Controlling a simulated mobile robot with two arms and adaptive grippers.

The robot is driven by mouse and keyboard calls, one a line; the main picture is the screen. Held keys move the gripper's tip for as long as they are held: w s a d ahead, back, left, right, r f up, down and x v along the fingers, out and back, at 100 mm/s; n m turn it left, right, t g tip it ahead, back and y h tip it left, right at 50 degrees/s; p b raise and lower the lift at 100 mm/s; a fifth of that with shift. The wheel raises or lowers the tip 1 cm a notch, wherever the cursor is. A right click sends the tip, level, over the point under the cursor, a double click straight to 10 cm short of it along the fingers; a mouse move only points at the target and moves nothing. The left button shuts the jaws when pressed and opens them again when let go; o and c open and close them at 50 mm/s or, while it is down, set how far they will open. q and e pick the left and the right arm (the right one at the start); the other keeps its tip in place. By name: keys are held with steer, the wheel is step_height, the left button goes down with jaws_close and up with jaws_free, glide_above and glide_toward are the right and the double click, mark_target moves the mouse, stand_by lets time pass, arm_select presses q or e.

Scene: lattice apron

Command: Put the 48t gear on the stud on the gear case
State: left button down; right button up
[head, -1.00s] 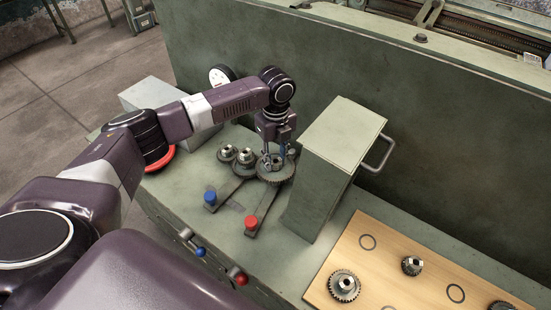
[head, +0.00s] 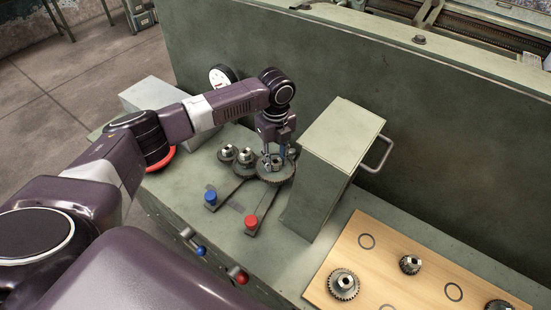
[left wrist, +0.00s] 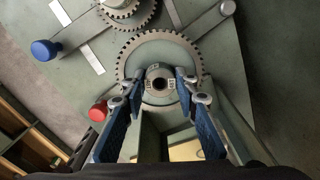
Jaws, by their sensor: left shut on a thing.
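A large toothed gear, which I take for the 48t gear (head: 286,179), lies flat over the gear case (head: 190,205), at the right end of a row of smaller gears. It also shows in the left wrist view (left wrist: 135,60), with its raised hub (left wrist: 160,72) in the middle. My left gripper (head: 274,160) points straight down over it. In the left wrist view its blue-padded fingers (left wrist: 160,84) are shut on the hub from both sides. The stud is hidden, so I cannot tell how far down the gear sits on it. My right gripper is not in view.
Two smaller gears (head: 245,157) stand close left of the large gear. A blue-knobbed lever (head: 210,197) and a red-knobbed lever (head: 251,222) lie in front. A tall grey-green box (head: 325,170) with a handle stands close right. A wooden board (head: 375,270) holds several gears.

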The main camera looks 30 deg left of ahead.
arm_select(q)
steer(key=shift+p, duration=0.3)
steer(key=shift+f, duration=0.15)
stand_by(0.7)
steer(key=shift+f, duration=0.65)
stand_by(1.0)
steer(key=shift+w+f, duration=0.1)
steer(key=shift+f, duration=0.5)
steer(key=c, duration=1.4)
jaws_free()
steer(key=shift+c, duration=0.2)
steer(key=shift+o, duration=0.6)
steer(key=shift+s+f, duration=0.15)
steer(key=shift+s, duration=0.1)
steer(key=o, duration=0.5)
steer(key=shift+c, duration=0.2)
